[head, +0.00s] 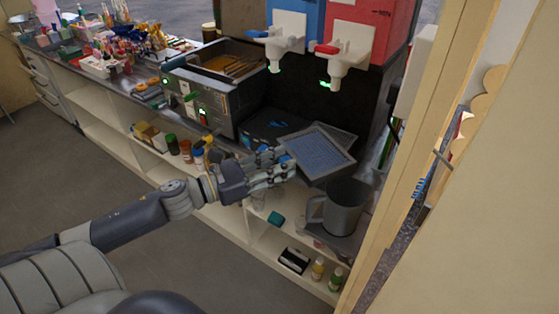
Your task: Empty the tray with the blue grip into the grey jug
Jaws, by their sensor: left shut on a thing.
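My left gripper (278,167) is shut on the near-left end of a shallow tray (346,163). The tray has a pale grey rim and a bluish, finely patterned inside; I cannot tell loose contents from its floor. A bit of blue shows by my fingers, but they hide most of the grip. The tray looks slightly tilted and is held behind and to the left of the grey jug (343,207). The jug stands upright near the counter's right end, handle to the left; its inside looks dark. My right gripper is out of view.
Behind the held tray is another dark flat tray (343,136). Two dispensers, blue (305,20) and red (375,30), hang above. A metal fryer (215,85) stands left. Shelves below hold bottles and boxes. A wooden post (395,160) closes off the right side.

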